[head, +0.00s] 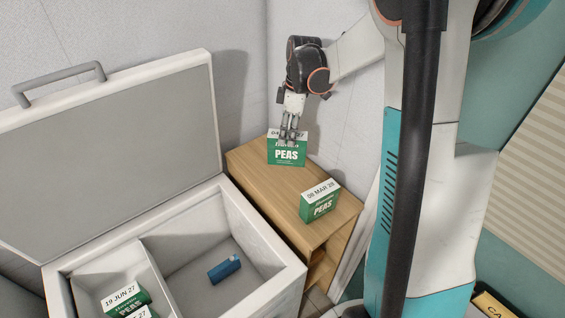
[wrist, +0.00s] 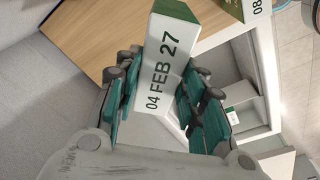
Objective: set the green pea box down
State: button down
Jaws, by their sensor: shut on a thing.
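A green and white pea box (head: 287,155), its white top printed 04 FEB 27 in the wrist view (wrist: 168,60), is upright in my gripper (head: 291,134). My gripper points down and is shut on the upper part of the box; its teal finger pads flank the box in the wrist view (wrist: 160,105). The box is over the back part of the wooden cabinet top (head: 270,188). I cannot tell whether its bottom touches the wood.
Another pea box (head: 320,202) stands nearer the front of the cabinet top. The open chest freezer (head: 250,215), lid (head: 110,150) raised, is beside the cabinet. Its left compartment holds pea boxes (head: 125,298); its right holds a small blue item (head: 224,270). A wall stands behind.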

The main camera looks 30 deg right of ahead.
aim_at(287, 159)
notch_tip(287, 159, down, 11)
jog(key=shift+f+b, duration=0.15)
jog(key=shift+b, duration=0.65)
jog(key=shift+f, duration=0.15)
jog(key=c, duration=1)
grip_release()
jog(key=shift+c, duration=0.2)
jog(key=r, duration=0.4)
jog(key=r+p, duration=0.1)
jog(key=r, duration=0.3)
jog(key=s+d+r+p, duration=0.1)
jog(key=r, duration=0.3)
jog(key=shift+d+r, duration=0.1)
jog(key=shift+r, duration=0.05)
